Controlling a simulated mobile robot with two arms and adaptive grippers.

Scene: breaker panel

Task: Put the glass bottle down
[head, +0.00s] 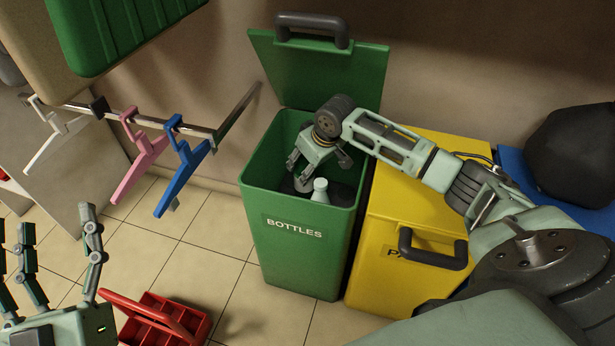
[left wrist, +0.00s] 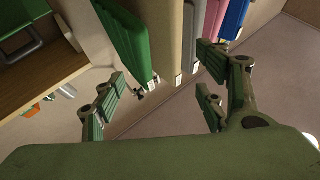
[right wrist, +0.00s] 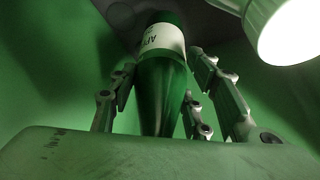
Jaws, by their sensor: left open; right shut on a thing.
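The green glass bottle (right wrist: 162,85) with a white label shows between the fingers of my right gripper (right wrist: 160,100) in the right wrist view. My right gripper (head: 316,168) is shut on it, down inside the open green bin (head: 298,236) marked BOTTLES. In the head view the held bottle is mostly hidden by the gripper and the bin. I cannot tell whether it touches the bin floor. My left gripper (head: 55,255) is open and empty at the lower left, away from the bin.
A pale bottle (head: 320,191) stands in the bin beside the right gripper, near its front wall. The bin's lid (head: 330,75) is raised at the back. A yellow bin (head: 400,215) stands close on the right. Hangers (head: 183,165) hang from a rail left; a red crate (head: 165,325) sits on the floor.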

